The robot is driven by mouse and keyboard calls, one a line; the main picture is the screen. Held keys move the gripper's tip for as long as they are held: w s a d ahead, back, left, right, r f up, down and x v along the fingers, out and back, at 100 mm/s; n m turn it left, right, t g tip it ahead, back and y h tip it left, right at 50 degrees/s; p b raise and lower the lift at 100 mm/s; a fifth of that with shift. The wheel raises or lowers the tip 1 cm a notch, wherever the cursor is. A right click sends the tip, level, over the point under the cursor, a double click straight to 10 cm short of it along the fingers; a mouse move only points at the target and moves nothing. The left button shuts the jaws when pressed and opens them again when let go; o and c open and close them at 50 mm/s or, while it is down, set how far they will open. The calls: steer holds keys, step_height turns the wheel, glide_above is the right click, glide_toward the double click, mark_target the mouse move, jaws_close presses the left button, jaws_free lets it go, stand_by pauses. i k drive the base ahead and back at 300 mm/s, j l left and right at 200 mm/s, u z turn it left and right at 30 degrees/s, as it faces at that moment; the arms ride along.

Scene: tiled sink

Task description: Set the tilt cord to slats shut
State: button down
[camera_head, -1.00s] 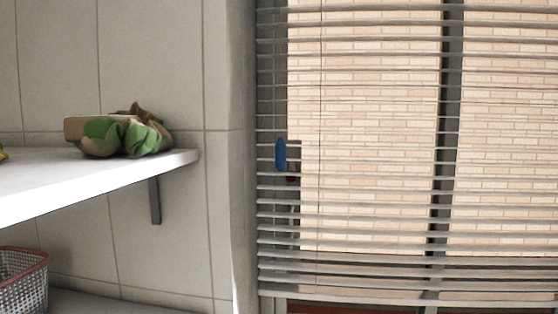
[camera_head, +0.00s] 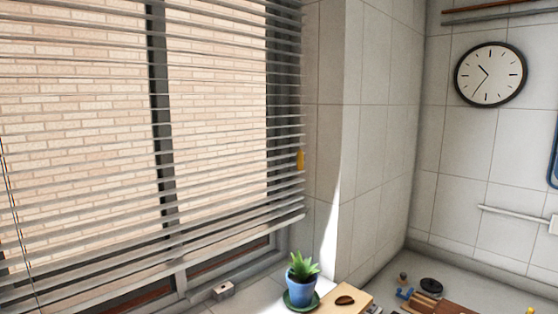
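The window blind (camera_head: 200,107) fills the left half of the view. Its slats are open, and a brick wall shows through the gaps between them. A yellow cord pull (camera_head: 300,158) hangs at the blind's right edge. I cannot tell whether this is the tilt cord. A thin dark cord (camera_head: 15,208) runs down over the slats at the far left. The blind's bottom edge slants and hangs above the sill. My gripper is not in view.
A potted plant (camera_head: 302,284) in a blue pot and a small box (camera_head: 223,291) stand on the sill below the blind. A wooden board (camera_head: 340,302) and several small items lie to the right. A clock (camera_head: 490,74) hangs on the tiled wall.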

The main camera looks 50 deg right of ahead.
mark_target(300, 156)
steer(key=z, duration=1.8)
